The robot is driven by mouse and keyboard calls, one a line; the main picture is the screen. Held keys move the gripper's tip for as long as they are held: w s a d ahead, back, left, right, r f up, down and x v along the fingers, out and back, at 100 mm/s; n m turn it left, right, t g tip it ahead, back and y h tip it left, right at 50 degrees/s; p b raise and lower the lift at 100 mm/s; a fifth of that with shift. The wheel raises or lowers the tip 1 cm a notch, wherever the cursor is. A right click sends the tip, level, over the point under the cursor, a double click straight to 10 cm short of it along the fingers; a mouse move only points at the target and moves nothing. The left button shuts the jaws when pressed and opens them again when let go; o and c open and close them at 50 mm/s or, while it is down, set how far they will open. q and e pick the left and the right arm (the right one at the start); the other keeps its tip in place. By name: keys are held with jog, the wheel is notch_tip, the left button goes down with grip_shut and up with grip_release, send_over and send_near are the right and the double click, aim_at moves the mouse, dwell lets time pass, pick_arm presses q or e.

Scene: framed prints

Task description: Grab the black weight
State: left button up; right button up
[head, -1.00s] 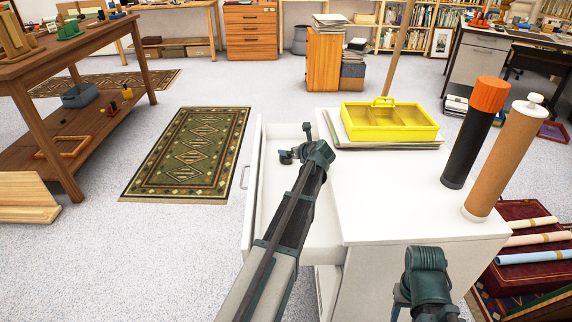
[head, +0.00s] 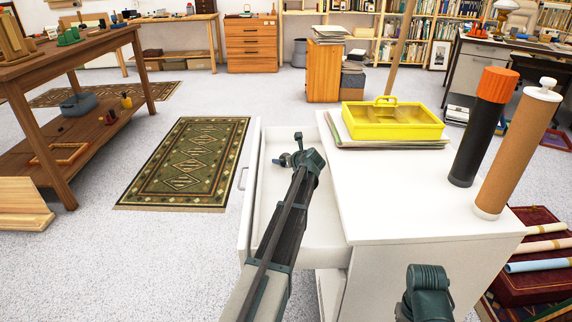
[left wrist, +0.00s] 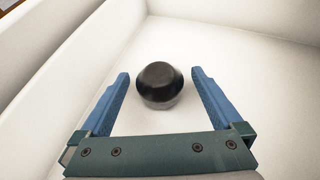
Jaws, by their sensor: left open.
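The black weight (left wrist: 159,85) is a short, round, dark piece with a shiny lower edge. In the left wrist view it stands on the white floor of the open drawer (left wrist: 240,85). My left gripper (left wrist: 160,74) is open, with its blue fingers on either side of the weight and a gap showing on each side. In the head view my left gripper (head: 284,159) is down inside the drawer (head: 271,195), and I cannot make out the weight there. My right arm shows at the bottom right, but its gripper is not visible.
The drawer walls stand close around my left gripper. The white cabinet top (head: 395,200) holds a yellow caddy (head: 390,120) on flat sheets, a black tube with an orange cap (head: 483,130) and a brown tube (head: 518,150). A patterned rug (head: 185,165) lies left of the drawer.

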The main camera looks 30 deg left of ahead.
aim_at(286, 154)
pick_arm(q)
jog(key=shift+w+a+f, duration=0.25)
jog(key=shift+a+f, duration=0.05)
jog(key=shift+a, duration=0.05)
jog(key=shift+r, duration=0.1)
grip_shut()
jog(key=shift+r, duration=0.15)
notch_tip(286, 154, up, 10)
jog(key=p, duration=1)
